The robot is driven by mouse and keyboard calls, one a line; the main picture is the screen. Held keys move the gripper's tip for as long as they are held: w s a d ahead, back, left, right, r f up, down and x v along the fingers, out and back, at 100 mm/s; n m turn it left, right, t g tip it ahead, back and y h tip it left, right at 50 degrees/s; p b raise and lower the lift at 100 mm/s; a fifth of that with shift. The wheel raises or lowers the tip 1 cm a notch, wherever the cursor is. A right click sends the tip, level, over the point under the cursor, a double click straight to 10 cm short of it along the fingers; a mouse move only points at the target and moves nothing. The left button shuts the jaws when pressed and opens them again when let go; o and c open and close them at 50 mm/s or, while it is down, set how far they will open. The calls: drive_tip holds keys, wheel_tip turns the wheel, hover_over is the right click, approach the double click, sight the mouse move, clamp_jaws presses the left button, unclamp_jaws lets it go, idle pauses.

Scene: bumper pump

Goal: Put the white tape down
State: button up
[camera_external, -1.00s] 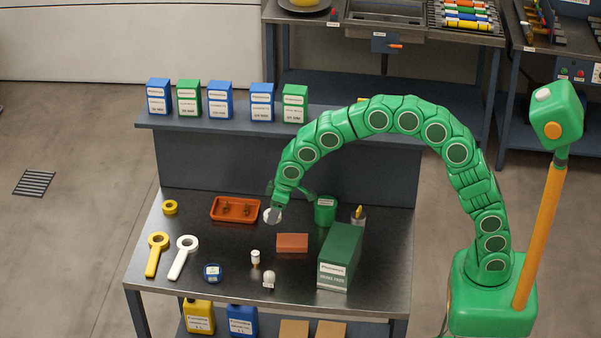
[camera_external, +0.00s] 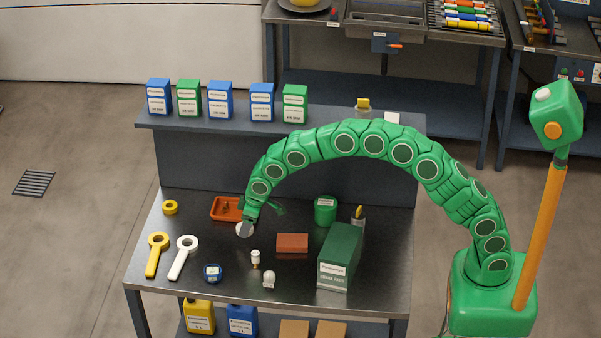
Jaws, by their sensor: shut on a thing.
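The white tape (camera_external: 244,230) is a small white roll at the tip of my gripper (camera_external: 248,221), in front of the right end of the orange tray. My gripper is shut on it. The fingers are small in this view, and I cannot tell whether the tape touches the bench top (camera_external: 210,258) or hangs just above it.
The orange tray (camera_external: 219,217) is partly hidden by my gripper. A yellow tape roll (camera_external: 170,207), white tool (camera_external: 184,257), yellow tool (camera_external: 156,254), red-brown block (camera_external: 292,243), green can (camera_external: 325,211) and green box (camera_external: 340,256) stand around.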

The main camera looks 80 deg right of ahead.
drive_tip(key=shift+w+f, duration=0.45)
drive_tip(key=shift+f, duration=1.55)
drive_tip(key=shift+f, duration=0.1)
drive_tip(key=o, duration=1.1)
